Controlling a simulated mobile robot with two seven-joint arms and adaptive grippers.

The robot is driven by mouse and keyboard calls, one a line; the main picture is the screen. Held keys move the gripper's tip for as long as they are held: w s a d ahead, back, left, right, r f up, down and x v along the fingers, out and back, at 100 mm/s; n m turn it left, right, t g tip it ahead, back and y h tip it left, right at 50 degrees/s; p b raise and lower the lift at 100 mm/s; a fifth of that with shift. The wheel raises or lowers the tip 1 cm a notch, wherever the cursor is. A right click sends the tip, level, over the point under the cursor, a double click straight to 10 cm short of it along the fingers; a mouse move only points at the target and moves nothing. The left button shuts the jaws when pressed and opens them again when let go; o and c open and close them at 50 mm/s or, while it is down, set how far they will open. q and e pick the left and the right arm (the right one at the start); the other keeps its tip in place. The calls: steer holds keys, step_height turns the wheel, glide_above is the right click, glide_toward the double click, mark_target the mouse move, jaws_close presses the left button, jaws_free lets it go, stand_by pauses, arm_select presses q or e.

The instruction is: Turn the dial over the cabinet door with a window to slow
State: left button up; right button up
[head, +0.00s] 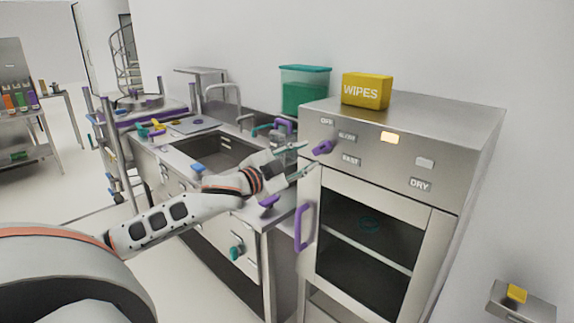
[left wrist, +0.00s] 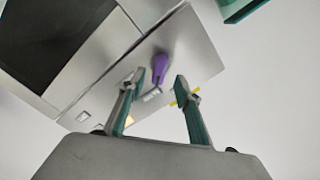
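The purple dial (head: 322,147) sits on the metal panel above the cabinet door with a window (head: 369,240). Labels OFF (head: 326,122), SLOW (head: 347,137) and FAST (head: 350,160) stand around it. I cannot tell for sure which label the dial points to. My left gripper (head: 308,157) is open just in front of the dial, to its left in the head view. In the left wrist view the dial (left wrist: 160,68) shows beyond and between the spread fingertips (left wrist: 157,80), apparently not touched. My right gripper is in neither view.
A purple handle (head: 303,227) is on the left of the cabinet door. A sink (head: 222,150) is left of the cabinet. A lit yellow light (head: 390,137) is on the panel.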

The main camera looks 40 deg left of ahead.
arm_select(q)
steer(key=s, duration=0.6)
steer(key=shift+s+a, duration=0.25)
steer(key=shift+s, duration=0.05)
stand_by(0.4)
steer(key=s+d+f+n+g, duration=0.1)
steer(key=s+f+n, duration=0.15)
steer(key=f, duration=0.85)
steer(key=s+d+f+n+g+y, duration=0.1)
steer(key=s+d+f+g, duration=0.15)
steer(key=f, duration=0.85)
steer(key=s+d+f+n+g, duration=0.1)
steer(key=s+f, duration=0.2)
steer(key=f, duration=0.8)
steer(key=s+d+f+n+g+h, duration=0.1)
steer(key=s+d+f+n+g, duration=0.1)
steer(key=s+d+f, duration=1.2)
steer(key=d+f+g, duration=0.1)
steer(key=d+f, duration=0.2)
steer(key=shift+f, duration=0.35)
